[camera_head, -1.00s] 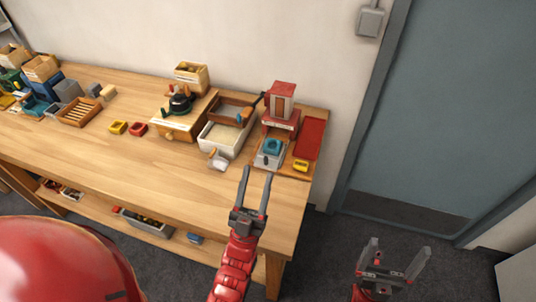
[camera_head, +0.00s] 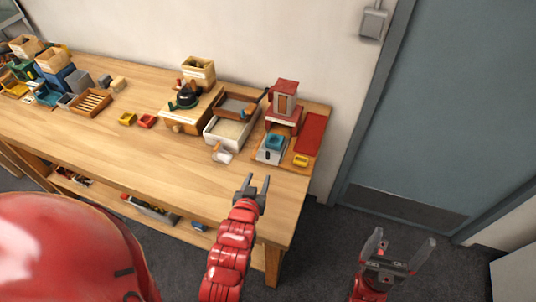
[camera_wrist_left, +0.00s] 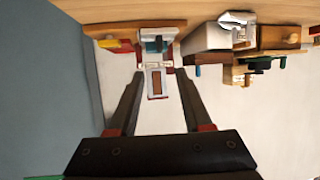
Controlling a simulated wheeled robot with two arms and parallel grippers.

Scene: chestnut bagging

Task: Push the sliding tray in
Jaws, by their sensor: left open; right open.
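The red and white dispenser (camera_head: 285,98) stands at the right end of the table. At its foot a grey sliding tray (camera_head: 265,156) sticks out toward the table's front, with a teal cup (camera_head: 274,141) on it. My left gripper (camera_head: 257,180) is open and empty at the table's front edge, in front of the tray and apart from it. In the left wrist view the dispenser (camera_wrist_left: 157,82) shows between the open fingers, with the teal cup (camera_wrist_left: 153,45) near the table edge. My right gripper (camera_head: 403,240) is open and empty, off the table to the right.
A yellow dish (camera_head: 301,160) and a red panel (camera_head: 311,132) lie right of the tray. A white bin (camera_head: 222,131) and a scoop (camera_head: 222,155) lie left of it. The table front (camera_head: 150,155) is clear. A door (camera_head: 450,100) stands at right.

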